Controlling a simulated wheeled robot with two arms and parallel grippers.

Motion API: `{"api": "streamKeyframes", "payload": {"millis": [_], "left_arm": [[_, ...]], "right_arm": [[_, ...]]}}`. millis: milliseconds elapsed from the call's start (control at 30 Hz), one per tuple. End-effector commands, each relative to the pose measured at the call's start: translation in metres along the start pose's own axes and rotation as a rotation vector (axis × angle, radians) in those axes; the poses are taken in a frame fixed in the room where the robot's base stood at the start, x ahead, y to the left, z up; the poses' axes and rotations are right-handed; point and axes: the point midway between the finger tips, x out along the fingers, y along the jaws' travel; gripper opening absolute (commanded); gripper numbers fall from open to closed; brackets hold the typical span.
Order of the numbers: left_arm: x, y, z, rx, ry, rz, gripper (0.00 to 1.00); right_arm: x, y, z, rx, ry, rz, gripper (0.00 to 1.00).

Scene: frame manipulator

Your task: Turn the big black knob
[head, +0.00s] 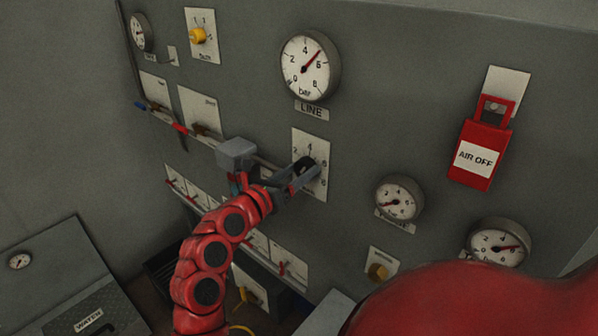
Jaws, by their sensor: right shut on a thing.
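The big black knob (303,165) sits on a white plate (319,146) with a number scale, on the grey panel below the LINE gauge. My right gripper (297,178) is at this plate, with its fingers shut on the knob. The gripper and its fingers hide part of the knob and the lower left of the plate. The knob's exact pointer angle is hard to read. My left gripper is not in view.
The LINE gauge (305,66) is above the knob, and a small gauge (398,198) is to its lower right. A red AIR OFF tag (479,153) hangs at the right. A yellow knob (197,36) is at the upper left. A rail (198,136) runs left of my gripper.

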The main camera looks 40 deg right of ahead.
Motion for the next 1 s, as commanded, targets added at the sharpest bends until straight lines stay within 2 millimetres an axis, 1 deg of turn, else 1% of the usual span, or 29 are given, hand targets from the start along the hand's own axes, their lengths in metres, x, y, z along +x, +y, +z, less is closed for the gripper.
{"api": "streamKeyframes", "payload": {"millis": [167, 200, 333, 367, 600, 733, 867, 967, 1000], "left_arm": [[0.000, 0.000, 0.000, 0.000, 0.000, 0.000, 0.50], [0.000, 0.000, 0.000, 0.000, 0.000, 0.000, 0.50], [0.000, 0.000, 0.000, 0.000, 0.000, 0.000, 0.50], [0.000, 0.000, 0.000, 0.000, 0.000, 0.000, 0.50], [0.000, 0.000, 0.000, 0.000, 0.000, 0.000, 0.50], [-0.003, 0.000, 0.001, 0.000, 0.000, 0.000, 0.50], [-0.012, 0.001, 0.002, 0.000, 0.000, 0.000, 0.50], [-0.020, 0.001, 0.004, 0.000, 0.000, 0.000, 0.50], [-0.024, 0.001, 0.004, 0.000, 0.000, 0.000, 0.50]], "right_arm": [[0.000, 0.000, 0.000, 0.001, -0.001, 0.000, 0.09], [0.000, 0.000, 0.000, 0.001, -0.001, 0.000, 0.70], [0.000, 0.000, 0.000, 0.001, -0.001, 0.000, 0.94], [0.000, 0.000, 0.000, 0.001, -0.001, 0.000, 0.95], [0.000, 0.000, 0.000, 0.001, 0.000, 0.000, 0.95], [-0.007, 0.002, -0.001, 0.001, -0.002, 0.003, 0.95], [-0.029, 0.003, -0.003, 0.001, -0.002, 0.006, 0.95], [-0.054, 0.004, -0.004, 0.001, -0.002, 0.008, 0.95], [-0.065, 0.004, -0.004, 0.002, -0.004, 0.009, 0.95]]}}
